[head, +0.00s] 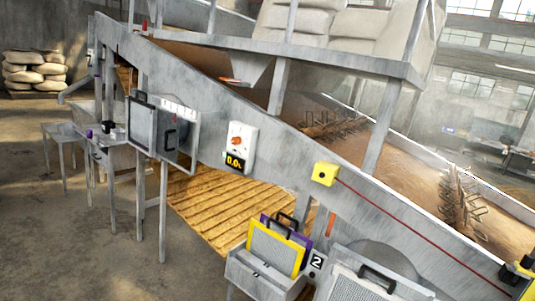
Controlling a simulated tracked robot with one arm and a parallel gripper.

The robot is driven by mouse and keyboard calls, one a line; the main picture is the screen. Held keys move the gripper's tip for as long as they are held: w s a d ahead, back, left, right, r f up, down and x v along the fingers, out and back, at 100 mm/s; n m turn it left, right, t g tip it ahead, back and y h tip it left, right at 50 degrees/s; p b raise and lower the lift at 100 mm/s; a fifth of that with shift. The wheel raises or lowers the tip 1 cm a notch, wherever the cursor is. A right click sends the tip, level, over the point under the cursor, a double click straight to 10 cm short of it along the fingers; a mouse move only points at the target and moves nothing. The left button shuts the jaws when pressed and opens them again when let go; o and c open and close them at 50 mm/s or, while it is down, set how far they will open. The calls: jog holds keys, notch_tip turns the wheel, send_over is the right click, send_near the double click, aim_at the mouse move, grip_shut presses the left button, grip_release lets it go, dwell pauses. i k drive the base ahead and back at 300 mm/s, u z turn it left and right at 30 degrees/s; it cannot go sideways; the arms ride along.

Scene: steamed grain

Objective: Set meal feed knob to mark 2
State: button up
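A white control box (240,148) is mounted on the side of the sloping grey trough, near the picture's middle. It carries an orange-red knob (237,141) and a small black display (234,162) with yellow digits that seem to read 0.0. The knob's scale marks are too small to read, and I cannot tell which mark it points to. No label naming it meal feed is readable. A small orange part (235,81) shows by the grey hopper (248,68) above the trough. My gripper is not in view.
A yellow box with a black button (325,174) and a red cord sits right of the control box. A grey hatch with a black handle (155,125) projects on the left. Yellow and purple framed screens (276,248) stand in a bin below. Open floor (95,225) lies front left.

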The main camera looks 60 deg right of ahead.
aim_at(235, 140)
jog(key=z, duration=1.45)
jog(key=k, duration=0.55)
jog(key=u, duration=0.6)
jog(key=i, duration=1.25)
jog(key=u, duration=0.3)
jog(key=i, duration=1.35)
jog(key=z, duration=0.95)
jog(key=i, duration=1.1)
jog(key=z, duration=0.15)
jog(key=k, duration=0.1)
jog(key=z, duration=0.5)
